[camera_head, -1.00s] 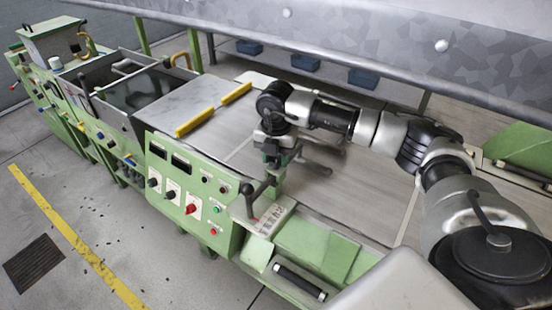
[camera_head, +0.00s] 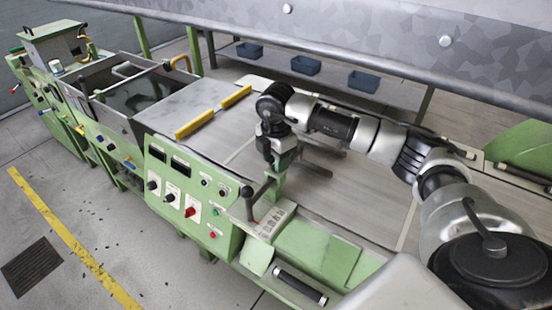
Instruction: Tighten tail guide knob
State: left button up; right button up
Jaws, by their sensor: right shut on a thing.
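My right gripper (camera_head: 279,164) points down at the top of a green post (camera_head: 276,187) on the extruder, just behind the control panel. It is shut on the tail guide knob at the top of this post. The knob itself is mostly hidden by the fingers and wrist. A black lever handle (camera_head: 260,190) stands close to the left of the gripper. Dark bars (camera_head: 318,160) stick out to the right behind it. My left gripper is not in view.
The green control panel (camera_head: 187,202) with dials and buttons stands left of the gripper. Yellow bars (camera_head: 194,124) lie on the grey table beyond. Blue bins (camera_head: 305,65) sit on a shelf under a large grey beam (camera_head: 380,42). A black roller (camera_head: 300,284) is at the front.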

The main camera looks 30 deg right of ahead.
jog(key=shift+r, duration=0.1)
dwell(0.3)
jog(key=o, duration=0.9)
notch_tip(320, 180, up, 11)
jog(key=shift+f+b, duration=0.15)
jog(key=shift+b, duration=1.05)
